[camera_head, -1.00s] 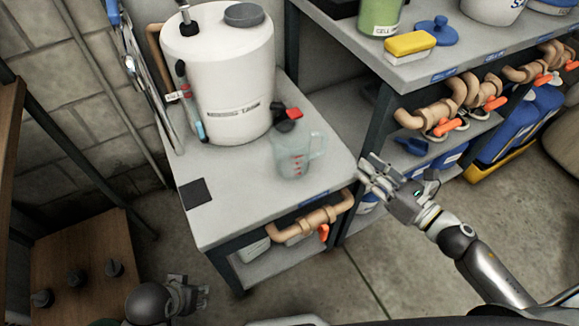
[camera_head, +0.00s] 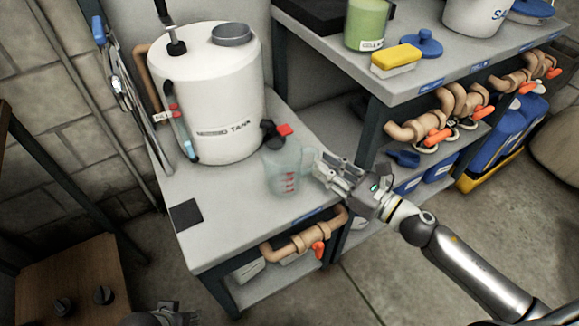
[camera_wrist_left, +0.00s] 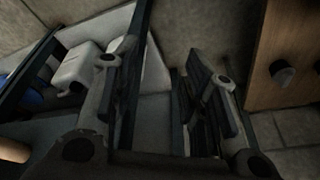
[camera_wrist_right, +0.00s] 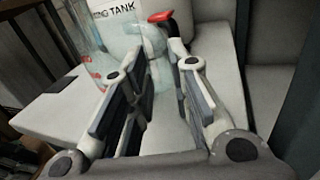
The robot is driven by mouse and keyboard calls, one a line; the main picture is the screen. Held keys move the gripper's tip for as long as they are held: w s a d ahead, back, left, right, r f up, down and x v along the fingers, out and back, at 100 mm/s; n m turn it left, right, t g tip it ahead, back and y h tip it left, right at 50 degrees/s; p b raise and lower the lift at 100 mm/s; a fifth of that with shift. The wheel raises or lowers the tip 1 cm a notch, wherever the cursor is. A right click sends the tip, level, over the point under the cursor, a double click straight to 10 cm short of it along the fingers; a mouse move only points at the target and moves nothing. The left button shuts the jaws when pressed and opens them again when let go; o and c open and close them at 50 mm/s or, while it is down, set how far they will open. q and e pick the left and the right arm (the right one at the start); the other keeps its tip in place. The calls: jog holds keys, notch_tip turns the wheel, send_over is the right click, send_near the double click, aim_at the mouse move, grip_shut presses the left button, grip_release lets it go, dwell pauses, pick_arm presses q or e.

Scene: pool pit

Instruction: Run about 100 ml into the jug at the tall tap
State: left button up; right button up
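The clear jug (camera_head: 284,170) with red marks stands upright on the grey bench, in front of the white tank (camera_head: 215,100). The tank's tap, with a red lever (camera_head: 284,130) and black body, is just behind the jug; the lever also shows in the right wrist view (camera_wrist_right: 160,16). My right gripper (camera_head: 325,170) is open at the jug's right, by its handle. In the right wrist view the handle (camera_wrist_right: 153,42) lies just beyond and between the fingertips; contact cannot be told. My left gripper (camera_wrist_left: 165,60) is open and empty, low beside the bench, mostly cut off in the head view.
A dark square pad (camera_head: 186,214) lies at the bench's front left. The higher bench (camera_head: 440,85) on the right carries a green container (camera_head: 368,22) and a yellow sponge (camera_head: 396,56). Pipes with orange levers run below its edge. A wooden surface (camera_head: 70,280) is at lower left.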

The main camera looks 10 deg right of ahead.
jog(key=x, duration=0.3)
jog(key=shift+w, duration=0.15)
jog(key=shift+w+a, duration=0.25)
pick_arm(q)
jog(key=shift+x, duration=0.8)
pick_arm(e)
jog(key=shift+f, duration=0.1)
pick_arm(q)
jog(key=shift+w+d+r, duration=0.1)
pick_arm(e)
grip_shut()
